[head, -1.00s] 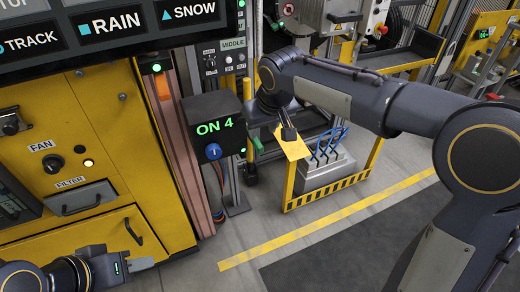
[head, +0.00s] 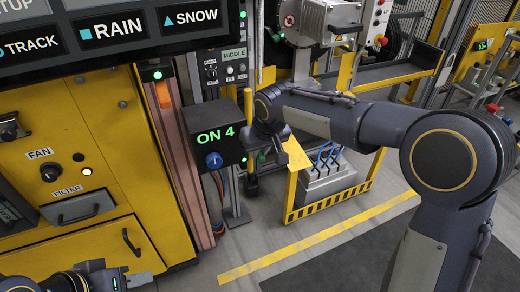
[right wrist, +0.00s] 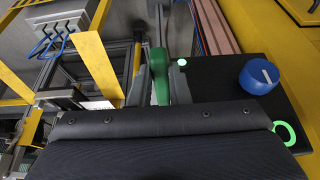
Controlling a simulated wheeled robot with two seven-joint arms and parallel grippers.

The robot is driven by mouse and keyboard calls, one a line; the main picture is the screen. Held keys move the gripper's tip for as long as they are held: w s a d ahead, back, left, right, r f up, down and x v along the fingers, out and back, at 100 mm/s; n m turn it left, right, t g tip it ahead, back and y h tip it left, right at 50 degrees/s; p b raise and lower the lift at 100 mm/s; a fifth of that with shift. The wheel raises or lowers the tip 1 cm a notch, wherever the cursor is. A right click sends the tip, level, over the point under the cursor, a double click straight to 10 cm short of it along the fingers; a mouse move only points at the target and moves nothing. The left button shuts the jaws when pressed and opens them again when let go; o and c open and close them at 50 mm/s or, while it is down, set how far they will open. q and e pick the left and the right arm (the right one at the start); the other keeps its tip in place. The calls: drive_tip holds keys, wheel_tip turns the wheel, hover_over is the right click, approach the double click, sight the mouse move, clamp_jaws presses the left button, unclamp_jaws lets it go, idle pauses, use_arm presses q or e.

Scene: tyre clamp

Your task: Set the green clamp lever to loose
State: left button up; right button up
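The green clamp lever (right wrist: 160,76) shows upright in the right wrist view, with a rounded green grip. My right gripper (right wrist: 161,88) has its two grey fingers apart, one on each side of the lever; I cannot tell whether they touch it. In the head view my right gripper (head: 276,140) is beside the dark control box, and its hand hides most of the lever. My left gripper (head: 142,280) is at the bottom left, away from the lever, and its finger gap cannot be made out.
A yellow-framed stand (head: 328,208) with blue hooks is to the right. The yellow cabinet (head: 100,130) fills the left. Floor in front is clear.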

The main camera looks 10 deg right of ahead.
sight(260, 163)
clamp_jaws()
drive_tip(key=shift+f+b, duration=0.2)
drive_tip(key=shift+b, duration=0.25)
wheel_tip(260, 163, down, 5)
drive_tip(key=t+y+b, duration=0.1)
drive_tip(key=t+b, duration=0.2)
drive_tip(key=b, duration=0.7)
drive_tip(key=t+y+b, duration=0.1)
drive_tip(key=t+b, duration=0.2)
drive_tip(key=b, duration=0.7)
drive_tip(key=shift+r+t, duration=0.2)
drive_tip(key=shift+t, duration=0.2)
drive_tip(key=o, duration=0.6)
unclamp_jaws()
